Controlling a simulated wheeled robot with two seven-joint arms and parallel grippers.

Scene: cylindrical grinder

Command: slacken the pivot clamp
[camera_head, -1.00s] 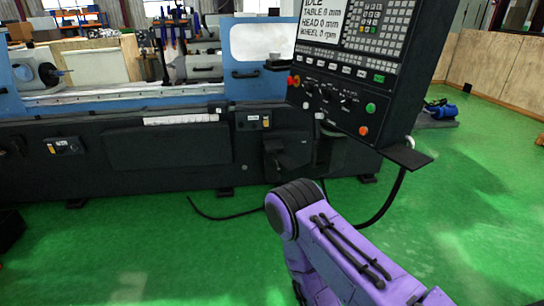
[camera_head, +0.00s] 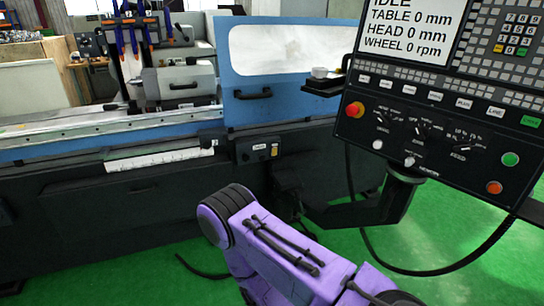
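The control panel (camera_head: 450,110) of the grinder fills the upper right, tilted, with its screen showing IDLE. I cannot tell which part is the pivot clamp. A purple arm of mine comes in at the bottom, bent at a black-banded joint, in front of the machine. Neither gripper shows in this view.
The blue sliding door (camera_head: 252,106) with a clear window stands left of the panel. A small black shelf (camera_head: 322,88) bears a pale cup-like thing (camera_head: 320,72). A black cable (camera_head: 430,271) loops below the panel. Green floor (camera_head: 350,250) shows between my arm and the machine.

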